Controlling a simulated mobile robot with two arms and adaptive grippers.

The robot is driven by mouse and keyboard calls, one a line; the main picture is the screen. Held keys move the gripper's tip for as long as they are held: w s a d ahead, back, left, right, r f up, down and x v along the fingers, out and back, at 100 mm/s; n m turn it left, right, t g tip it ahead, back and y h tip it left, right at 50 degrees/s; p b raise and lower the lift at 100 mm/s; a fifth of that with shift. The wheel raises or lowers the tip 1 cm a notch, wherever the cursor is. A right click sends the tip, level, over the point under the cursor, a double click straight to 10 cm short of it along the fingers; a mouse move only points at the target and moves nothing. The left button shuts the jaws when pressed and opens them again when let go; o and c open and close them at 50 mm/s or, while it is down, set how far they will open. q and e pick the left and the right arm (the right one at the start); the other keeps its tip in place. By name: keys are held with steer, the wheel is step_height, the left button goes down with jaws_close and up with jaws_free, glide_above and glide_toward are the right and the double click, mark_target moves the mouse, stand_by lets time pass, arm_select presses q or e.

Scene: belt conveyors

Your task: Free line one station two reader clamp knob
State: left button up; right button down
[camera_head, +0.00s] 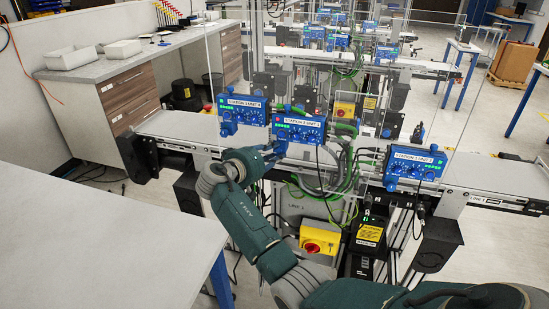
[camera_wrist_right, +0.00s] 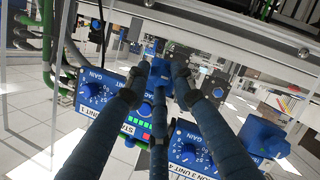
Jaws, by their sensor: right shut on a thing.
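My right gripper (camera_head: 268,156) is at the lower left edge of the middle blue reader unit (camera_head: 298,129) over the line one belt. That unit shows a red light at its left. In the right wrist view my right gripper (camera_wrist_right: 160,78) has its fingers closed around a small blue knob-like part (camera_wrist_right: 159,71), mostly covered by the fingers. My left gripper is not in view.
Other blue units stand at the left (camera_head: 241,109) and right (camera_head: 414,162) of the line one belt (camera_head: 180,127). A clear panel rises behind my gripper. Green cables hang below the units. A grey table (camera_head: 90,235) fills the lower left, and a yellow switch box (camera_head: 320,238) sits below the belt.

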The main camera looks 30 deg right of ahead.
steer(key=shift+n+h+b, duration=0.3)
steer(key=shift+n+b, duration=0.15)
steer(key=shift+n, duration=0.25)
steer(key=c, duration=1.5)
jaws_free()
steer(key=shift+a, duration=0.1)
